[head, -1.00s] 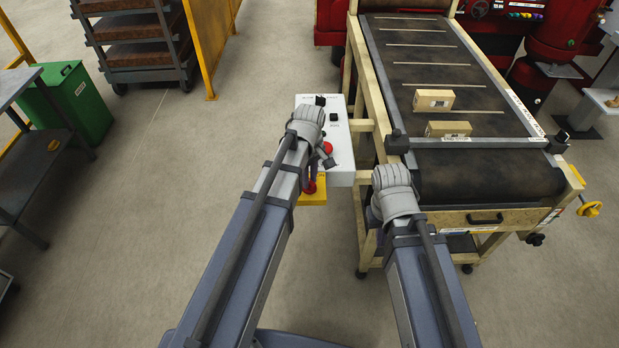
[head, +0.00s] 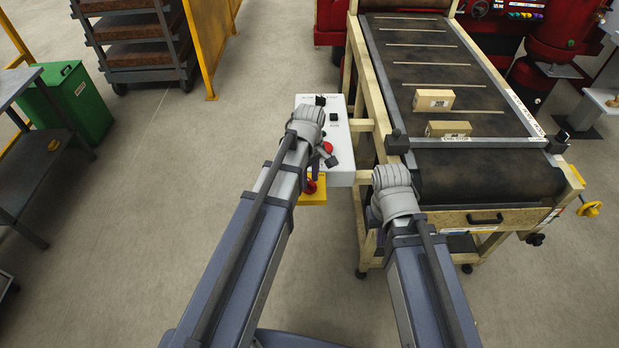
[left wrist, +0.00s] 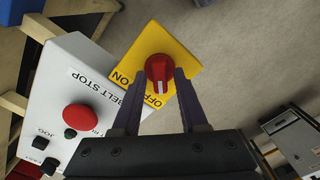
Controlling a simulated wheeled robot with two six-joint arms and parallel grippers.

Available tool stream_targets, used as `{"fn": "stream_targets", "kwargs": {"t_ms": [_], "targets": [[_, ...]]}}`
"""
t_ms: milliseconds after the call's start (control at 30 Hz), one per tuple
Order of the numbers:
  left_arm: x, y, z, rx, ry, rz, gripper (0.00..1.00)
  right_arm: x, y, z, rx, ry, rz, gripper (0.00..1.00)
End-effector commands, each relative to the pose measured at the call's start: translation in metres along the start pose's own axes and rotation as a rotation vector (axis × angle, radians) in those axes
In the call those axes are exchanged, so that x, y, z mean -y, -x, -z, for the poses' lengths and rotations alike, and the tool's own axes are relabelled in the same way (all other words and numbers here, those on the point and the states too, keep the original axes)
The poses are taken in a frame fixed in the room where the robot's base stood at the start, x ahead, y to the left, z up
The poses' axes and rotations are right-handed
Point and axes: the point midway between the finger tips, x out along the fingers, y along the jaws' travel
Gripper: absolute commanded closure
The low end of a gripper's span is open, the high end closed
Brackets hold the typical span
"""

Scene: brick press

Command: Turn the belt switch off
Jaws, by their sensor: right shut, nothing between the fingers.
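The belt switch is a red knob (left wrist: 160,70) on a yellow plate (left wrist: 186,48) marked ON and OFF. In the left wrist view the knob's white mark points down toward the OFF lettering. My left gripper (left wrist: 159,76) has one finger on each side of the knob, with a narrow gap showing; whether either finger touches is unclear. In the head view the knob (head: 311,187) and plate (head: 313,199) show partly behind my left arm. My right gripper (head: 373,214) is mostly hidden behind its own wrist, beside the conveyor's near left corner.
A white control box (left wrist: 62,100) with a red BELT STOP button (left wrist: 81,117) and small black buttons adjoins the plate. The conveyor (head: 485,177) carries two tan bricks. A green bin (head: 78,100) stands left; the floor between is clear.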

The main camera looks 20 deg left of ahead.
Motion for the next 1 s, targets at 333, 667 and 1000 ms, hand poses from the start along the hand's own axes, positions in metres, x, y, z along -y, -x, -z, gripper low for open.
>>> {"fn": "stream_targets", "kwargs": {"t_ms": [333, 667, 1000], "targets": [[0.0, 0.001, 0.0, 0.0, -0.001, 0.0, 0.47, 0.0, 0.001, 0.0, 0.0, 0.0, 0.0, 1.0], [0.0, 0.023, 0.0, 0.0, -0.001, 0.0, 0.47, -0.002, 0.022, -0.001, 0.0, -0.003, 0.001, 1.0], [0.0, 0.068, 0.0, 0.0, -0.001, 0.0, 0.47, -0.006, 0.067, -0.004, 0.0, -0.012, 0.002, 1.0]]}}
